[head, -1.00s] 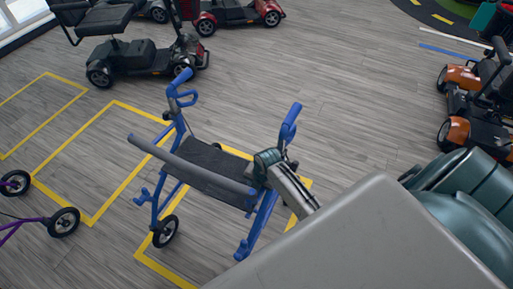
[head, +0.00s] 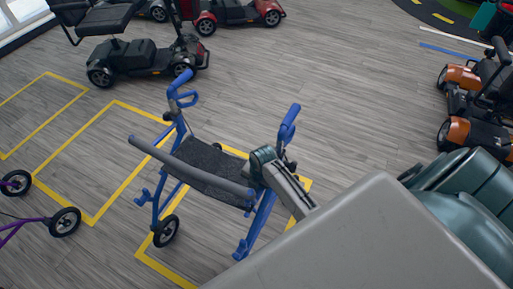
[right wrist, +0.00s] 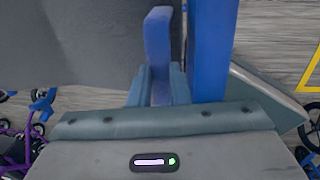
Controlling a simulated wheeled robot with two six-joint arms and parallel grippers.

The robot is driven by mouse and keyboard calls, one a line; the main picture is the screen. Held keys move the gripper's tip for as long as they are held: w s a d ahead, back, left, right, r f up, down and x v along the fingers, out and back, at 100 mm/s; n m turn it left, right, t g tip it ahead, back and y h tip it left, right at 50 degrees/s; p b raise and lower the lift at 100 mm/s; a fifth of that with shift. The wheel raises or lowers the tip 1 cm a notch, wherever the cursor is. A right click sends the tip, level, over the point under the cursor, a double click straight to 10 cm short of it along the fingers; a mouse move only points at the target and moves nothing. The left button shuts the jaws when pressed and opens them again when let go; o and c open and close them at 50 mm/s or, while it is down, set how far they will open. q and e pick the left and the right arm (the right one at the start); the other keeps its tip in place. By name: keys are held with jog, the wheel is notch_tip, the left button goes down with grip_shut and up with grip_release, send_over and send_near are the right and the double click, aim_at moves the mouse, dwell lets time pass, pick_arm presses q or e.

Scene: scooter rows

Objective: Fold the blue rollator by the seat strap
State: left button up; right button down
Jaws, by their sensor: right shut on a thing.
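The blue rollator (head: 262,222) stands upright and unfolded on the floor, its dark seat (head: 212,169) spread between its side frames. My right gripper (head: 258,160) is at the seat's right end, beside the right side frame. In the right wrist view, my right gripper (right wrist: 158,92) is shut on a blue strap (right wrist: 158,45), which stands up between the fingers. The dark seat (right wrist: 75,40) is left of the strap and a blue frame tube (right wrist: 212,50) is close to its right. In the head view the strap is hidden by the gripper. My left gripper is not in view.
Yellow lines (head: 97,220) mark floor bays around the rollator. A purple rollator (head: 30,222) stands at the left edge. A black scooter (head: 130,60) and a red scooter (head: 235,14) are behind; an orange scooter (head: 462,130) is at right. Floor beyond the rollator is clear.

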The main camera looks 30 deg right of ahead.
jog(key=w+a+r+p, duration=0.2)
jog(key=w+a+r, duration=0.5)
jog(key=w+r, duration=0.2)
jog(key=w+a+r+p, duration=0.1)
jog(key=w+a+r, duration=0.5)
jog(key=w+r, duration=0.4)
jog(key=shift+w+a+r+g+p, duration=0.3)
jog(key=shift+w+a+p, duration=0.1)
jog(key=shift+w, duration=1.05)
jog(key=shift+f, duration=0.1)
